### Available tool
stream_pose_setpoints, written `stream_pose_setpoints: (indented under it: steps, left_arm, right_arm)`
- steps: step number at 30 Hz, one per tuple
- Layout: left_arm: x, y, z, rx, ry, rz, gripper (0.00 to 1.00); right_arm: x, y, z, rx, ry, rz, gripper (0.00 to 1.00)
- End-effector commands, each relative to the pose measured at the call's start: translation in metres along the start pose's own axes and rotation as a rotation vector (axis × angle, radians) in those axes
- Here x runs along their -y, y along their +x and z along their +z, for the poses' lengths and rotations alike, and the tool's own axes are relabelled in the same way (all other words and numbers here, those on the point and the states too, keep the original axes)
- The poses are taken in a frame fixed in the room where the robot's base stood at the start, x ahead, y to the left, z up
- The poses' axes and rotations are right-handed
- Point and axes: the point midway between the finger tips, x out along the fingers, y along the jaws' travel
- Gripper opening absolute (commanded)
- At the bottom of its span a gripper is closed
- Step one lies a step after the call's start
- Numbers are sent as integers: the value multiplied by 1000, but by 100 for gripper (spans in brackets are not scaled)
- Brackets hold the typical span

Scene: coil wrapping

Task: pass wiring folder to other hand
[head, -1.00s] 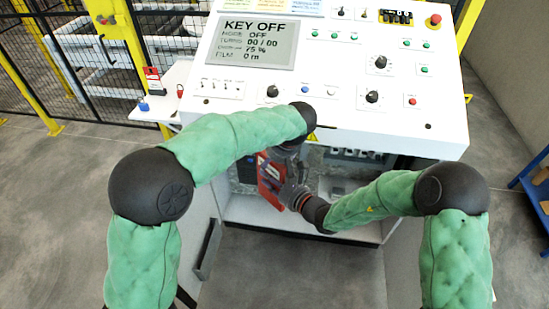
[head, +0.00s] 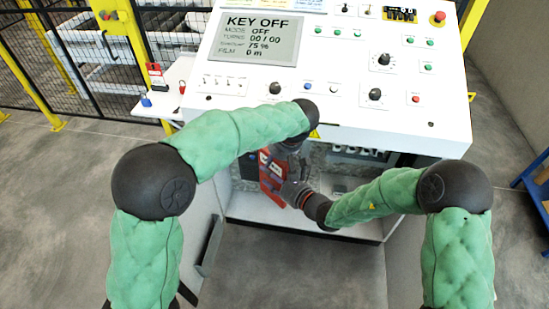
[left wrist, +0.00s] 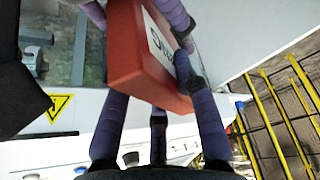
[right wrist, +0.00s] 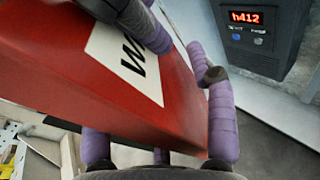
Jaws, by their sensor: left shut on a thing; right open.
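The red wiring folder (head: 271,181) with a white label is held in front of the open cabinet below the panel. My left gripper (head: 287,150) is shut on its upper part. In the left wrist view the folder (left wrist: 140,75) sits between the purple fingers (left wrist: 150,60). My right gripper (head: 287,185) is at the folder's lower right side. In the right wrist view the folder (right wrist: 90,85) runs large between its open purple fingers (right wrist: 165,95); whether they touch it I cannot tell.
The white control panel (head: 330,100) overhangs the cabinet, close above both hands. A dark unit with a red display (right wrist: 262,35) is mounted nearby in the right wrist view. A small side shelf (head: 165,100) is at the left. The floor (head: 300,270) in front is clear.

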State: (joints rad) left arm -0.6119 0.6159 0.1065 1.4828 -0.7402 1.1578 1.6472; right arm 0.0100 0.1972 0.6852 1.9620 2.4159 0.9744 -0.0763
Motion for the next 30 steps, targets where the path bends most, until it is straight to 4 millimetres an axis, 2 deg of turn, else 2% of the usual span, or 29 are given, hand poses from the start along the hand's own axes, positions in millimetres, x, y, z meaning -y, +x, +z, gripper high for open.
stream_pose_setpoints:
  steps: [5, 15, 21, 26, 30]
  left_arm:
    - [0, -1, 0, -1, -1, 1, 0]
    - [0, -1, 0, -1, -1, 1, 0]
    - [0, -1, 0, -1, -1, 1, 0]
    - [0, -1, 0, -1, -1, 1, 0]
    - [0, -1, 0, -1, -1, 1, 0]
  right_arm:
    - [2, -15, 1, 1, 0, -3, 57]
    - [2, -80, 0, 1, 1, -5, 57]
    - [2, -108, 0, 0, 0, -4, 57]
    - [0, -118, -1, -3, 0, 2, 57]
    - [-14, -118, -14, -45, -16, 60, 57]
